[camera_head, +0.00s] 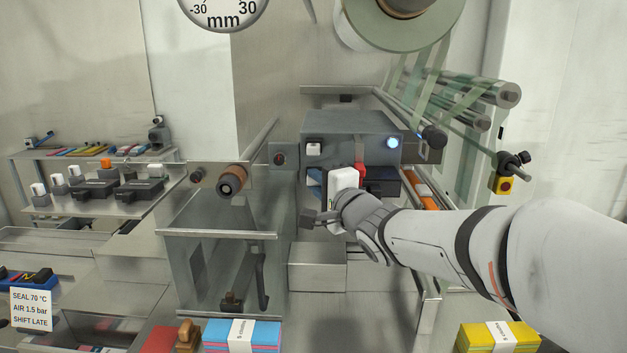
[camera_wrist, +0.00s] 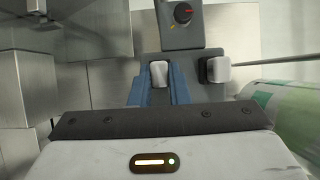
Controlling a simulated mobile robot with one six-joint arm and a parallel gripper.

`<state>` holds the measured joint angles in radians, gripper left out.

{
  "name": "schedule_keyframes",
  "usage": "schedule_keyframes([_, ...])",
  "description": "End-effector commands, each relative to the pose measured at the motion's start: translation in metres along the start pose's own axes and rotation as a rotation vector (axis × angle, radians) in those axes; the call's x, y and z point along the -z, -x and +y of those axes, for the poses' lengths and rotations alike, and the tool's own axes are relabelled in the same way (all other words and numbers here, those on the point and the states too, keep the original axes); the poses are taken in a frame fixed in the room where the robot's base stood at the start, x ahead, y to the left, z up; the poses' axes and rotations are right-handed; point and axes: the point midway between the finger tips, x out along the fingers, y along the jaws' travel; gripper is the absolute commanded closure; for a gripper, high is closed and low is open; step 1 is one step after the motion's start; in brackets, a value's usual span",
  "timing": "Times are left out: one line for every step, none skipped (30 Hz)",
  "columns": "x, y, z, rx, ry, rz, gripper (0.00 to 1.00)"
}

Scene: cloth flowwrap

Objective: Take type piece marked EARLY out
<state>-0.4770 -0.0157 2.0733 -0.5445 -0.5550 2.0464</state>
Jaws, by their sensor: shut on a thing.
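My gripper (camera_head: 314,185) reaches into the front of the grey machine box. In the wrist view its two blue fingers (camera_wrist: 160,85) are closed around a small white grip (camera_wrist: 158,73). The grip lies against a dark grey part of the machine; I cannot tell whether it is seated or free. No lettering shows on it, so I cannot read EARLY. In the head view my gripper's white body hides the held piece. A second white grip (camera_wrist: 217,69) is on a dark mount to the right in the wrist view; on the box front one white piece (camera_head: 314,148) shows.
A lit round button (camera_head: 393,142) is on the box front. Rollers and green film (camera_head: 465,130) stand at the right. A side shelf (camera_head: 100,205) at the left bears dark blocks with white grips. Coloured packs (camera_head: 242,335) lie at the front.

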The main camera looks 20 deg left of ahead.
Motion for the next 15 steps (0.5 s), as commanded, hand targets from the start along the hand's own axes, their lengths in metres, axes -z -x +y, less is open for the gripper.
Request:
schedule_keyframes([-0.001, 0.001, 0.0, -0.001, 0.0, -0.001, 1.0])
schedule_keyframes([-0.001, 0.001, 0.001, -0.001, 0.0, -0.001, 1.0])
schedule_keyframes([-0.001, 0.001, 0.001, -0.001, 0.0, -0.001, 1.0])
schedule_keyframes([-0.001, 0.001, 0.001, -0.001, 0.0, -0.001, 1.0])
schedule_keyframes([-0.001, 0.002, 0.0, -0.001, 0.0, -0.001, 1.0])
schedule_keyframes([-0.002, 0.003, 0.0, -0.001, 0.0, -0.001, 1.0])
schedule_keyframes([-0.003, 0.004, 0.0, -0.001, 0.0, -0.001, 1.0])
schedule_keyframes([-0.004, 0.005, 0.001, -0.001, 0.001, -0.001, 1.0])
schedule_keyframes([-0.005, 0.007, 0.001, -0.001, 0.001, -0.002, 1.0])
schedule_keyframes([-0.005, 0.008, 0.001, -0.001, 0.001, -0.002, 1.0])
schedule_keyframes([-0.006, 0.009, 0.001, -0.001, 0.001, -0.002, 1.0])
schedule_keyframes([-0.007, 0.011, 0.0, 0.0, 0.001, -0.002, 1.0])
schedule_keyframes([-0.008, 0.013, 0.0, 0.0, 0.001, -0.002, 1.0])
schedule_keyframes([-0.009, 0.014, 0.0, 0.0, 0.001, -0.002, 1.0])
schedule_keyframes([-0.01, 0.015, 0.0, 0.0, 0.001, -0.002, 1.0])
